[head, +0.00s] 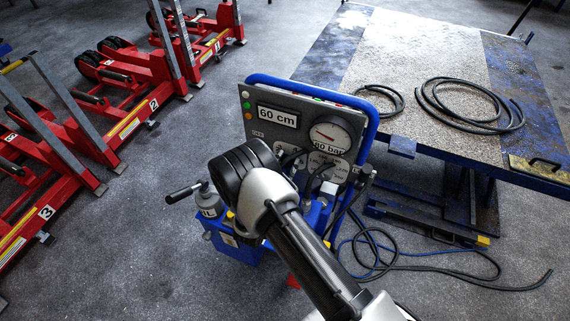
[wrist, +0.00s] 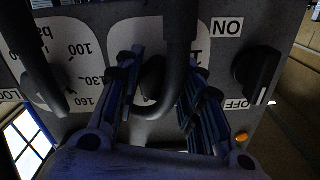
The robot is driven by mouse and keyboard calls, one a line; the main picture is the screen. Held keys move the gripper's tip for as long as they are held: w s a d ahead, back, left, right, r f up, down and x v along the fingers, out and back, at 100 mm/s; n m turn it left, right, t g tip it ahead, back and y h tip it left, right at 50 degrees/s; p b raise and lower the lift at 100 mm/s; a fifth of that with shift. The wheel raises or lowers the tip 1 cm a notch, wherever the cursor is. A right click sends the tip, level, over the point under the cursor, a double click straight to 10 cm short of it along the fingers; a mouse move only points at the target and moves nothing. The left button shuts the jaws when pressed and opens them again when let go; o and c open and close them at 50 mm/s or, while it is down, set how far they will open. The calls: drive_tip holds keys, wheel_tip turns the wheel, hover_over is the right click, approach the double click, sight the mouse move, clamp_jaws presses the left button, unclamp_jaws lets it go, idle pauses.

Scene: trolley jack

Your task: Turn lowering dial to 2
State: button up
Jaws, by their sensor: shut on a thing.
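The control panel (head: 357,128) has a blue frame and stands upright before me in the head view. My gripper (wrist: 160,78) is shut on a dark round dial (wrist: 151,76) on a white scale plate in the middle of the wrist view. I take this for the lowering dial. Fingers and a black hose cover most of its scale, so its setting cannot be read. In the head view my wrist hides the gripper and this dial.
A bar-scale plate (wrist: 82,75) is left of the gripped dial, and a black ON/OFF switch (wrist: 257,75) right. Black hoses (wrist: 181,50) cross close to the fingers. A blue table (head: 455,155) stands right; red numbered jacks (head: 135,115) stand left.

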idle(0.4)
drive_tip(key=o, duration=1.1)
drive_tip(key=shift+c, duration=0.2)
drive_tip(key=v, duration=1.2)
drive_tip(key=shift+r, duration=0.15)
